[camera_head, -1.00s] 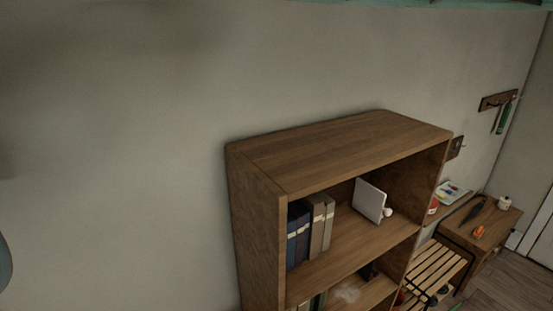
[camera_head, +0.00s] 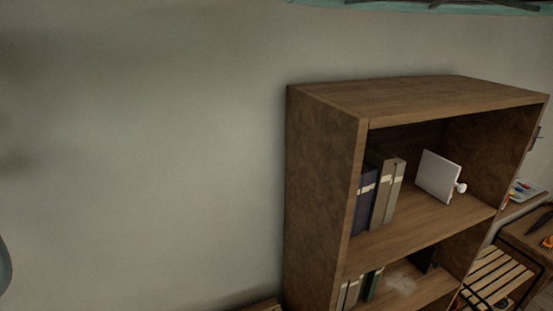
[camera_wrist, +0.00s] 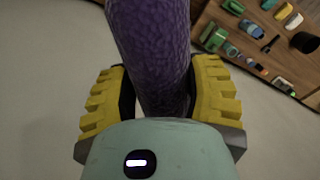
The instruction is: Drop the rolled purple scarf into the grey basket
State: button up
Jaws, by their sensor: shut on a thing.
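In the wrist view the rolled purple scarf (camera_wrist: 155,45) stands between the two yellow ridged fingers of my gripper (camera_wrist: 155,95). My gripper is shut on it, and the scarf reaches up past the top edge of the picture. Its lower end is hidden behind the pale green palm. The grey basket is not in either view. My gripper does not show clearly in the head view.
A wooden bookcase (camera_head: 326,180) with books (camera_head: 378,195) and a white panel (camera_head: 437,176) stands against the bare wall (camera_head: 150,150). A slatted bench (camera_head: 500,275) and small table lie at right. A brown surface with several small items (camera_wrist: 265,40) shows in the wrist view.

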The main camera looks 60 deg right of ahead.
notch_tip(320, 180, down, 26)
jog(key=b, duration=2.4)
jog(key=w+d+f+m+p, duration=0.1)
jog(key=w+d+f+p, duration=0.1)
jog(key=d+f+p, duration=0.45)
jog(key=s+d+f+m+p, duration=0.3)
jog(key=s+d+f+p, duration=0.15)
jog(key=s+f, duration=0.55)
jog(key=s+d+f+m+p, duration=0.4)
jog(key=s+f+p, duration=0.1)
jog(key=s+f, duration=0.5)
jog(key=f+b, duration=1)
jog(key=f, duration=0.1)
jog(key=shift+w+a+f+b, duration=0.1)
jog(key=shift+w+a+b, duration=0.1)
jog(key=shift+b, duration=0.1)
jog(key=o, duration=1.2)
